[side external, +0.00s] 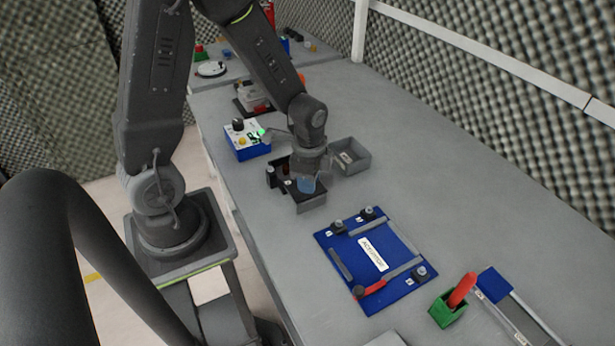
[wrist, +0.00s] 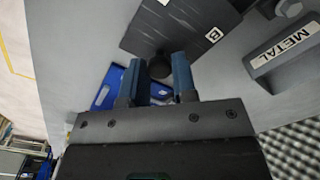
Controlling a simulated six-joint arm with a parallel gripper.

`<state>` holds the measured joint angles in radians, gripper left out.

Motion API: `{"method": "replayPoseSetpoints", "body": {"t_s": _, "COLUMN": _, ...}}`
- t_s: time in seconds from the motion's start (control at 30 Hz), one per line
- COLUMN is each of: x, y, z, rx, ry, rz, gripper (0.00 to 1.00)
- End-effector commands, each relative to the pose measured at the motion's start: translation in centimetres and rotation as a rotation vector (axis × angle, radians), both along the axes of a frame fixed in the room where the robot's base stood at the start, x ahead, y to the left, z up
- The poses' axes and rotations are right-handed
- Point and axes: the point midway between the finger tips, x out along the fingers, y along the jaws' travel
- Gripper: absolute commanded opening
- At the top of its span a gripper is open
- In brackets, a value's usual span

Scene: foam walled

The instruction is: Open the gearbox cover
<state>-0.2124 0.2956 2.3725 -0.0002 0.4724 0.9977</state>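The gearbox (side external: 312,202) is a dark block on the bench below my arm. In the wrist view its dark flat cover (wrist: 190,32) carries a label "B" and a round black knob (wrist: 159,63). My gripper (side external: 308,186) points down over the gearbox. My wrist hides part of the gearbox in the side view.
A grey bin (side external: 349,157), marked METAL in the wrist view (wrist: 288,48), stands close beside the gearbox. A blue-white button box (side external: 246,140) is behind. A blue fixture board (side external: 373,258) lies in front, with a green holder (side external: 446,311) nearer. The bench's right side is clear.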

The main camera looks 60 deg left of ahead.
Motion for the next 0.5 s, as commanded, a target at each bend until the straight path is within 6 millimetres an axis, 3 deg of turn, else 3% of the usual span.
{"method": "replayPoseSetpoints", "body": {"t_s": 0.23, "x": 0.01, "y": 0.04, "z": 0.01, "rx": 0.0, "ry": 0.0, "rz": 0.0, "gripper": 0.5}}
{"method": "replayPoseSetpoints", "body": {"t_s": 0.5, "x": 0.01, "y": 0.04, "z": 0.15, "rx": 0.0, "ry": 0.0, "rz": 0.0, "gripper": 0.5}}
